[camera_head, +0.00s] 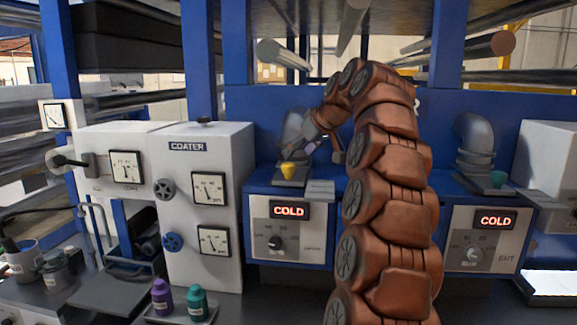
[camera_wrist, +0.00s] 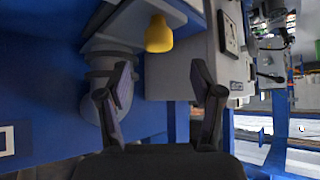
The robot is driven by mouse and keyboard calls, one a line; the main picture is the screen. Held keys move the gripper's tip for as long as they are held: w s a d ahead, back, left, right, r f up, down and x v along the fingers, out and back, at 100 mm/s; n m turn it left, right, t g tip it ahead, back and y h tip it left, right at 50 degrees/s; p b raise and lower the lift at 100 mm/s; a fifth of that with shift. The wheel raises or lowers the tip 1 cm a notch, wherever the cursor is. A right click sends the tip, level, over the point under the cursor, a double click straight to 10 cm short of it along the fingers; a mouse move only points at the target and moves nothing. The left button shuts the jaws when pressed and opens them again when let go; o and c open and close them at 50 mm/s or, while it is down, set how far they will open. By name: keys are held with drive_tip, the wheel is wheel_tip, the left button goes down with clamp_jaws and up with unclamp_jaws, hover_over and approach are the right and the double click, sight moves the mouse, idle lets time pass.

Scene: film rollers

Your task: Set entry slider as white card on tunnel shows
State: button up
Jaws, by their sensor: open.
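The yellow slider knob (camera_head: 289,170) stands on a dark plate on top of the left blue tunnel box (camera_head: 250,265), by a grey duct. I take it as the entry slider. It also shows in the wrist view (camera_wrist: 158,36), beyond the fingertips, left of the middle. My gripper (camera_head: 312,147) is just above and right of the knob, apart from it. In the wrist view my gripper (camera_wrist: 163,82) is open, with nothing between its fingers. I cannot make out a white card with a setting; a pale plate (camera_head: 320,189) lies right of the knob, without readable marks.
The left box has a COLD display (camera_head: 289,211) and a dial (camera_head: 275,242). Right of my arm, another box shows COLD (camera_head: 495,220) and bears a green knob (camera_head: 498,178). The white coater cabinet (camera_head: 205,145) stands left. Rollers (camera_head: 283,54) hang overhead.

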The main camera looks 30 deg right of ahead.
sight(289, 164)
drive_tip(key=shift+p+x, duration=1.05)
drive_tip(key=shift+x, duration=2.8)
drive_tip(key=shift+d, duration=0.1)
clamp_jaws()
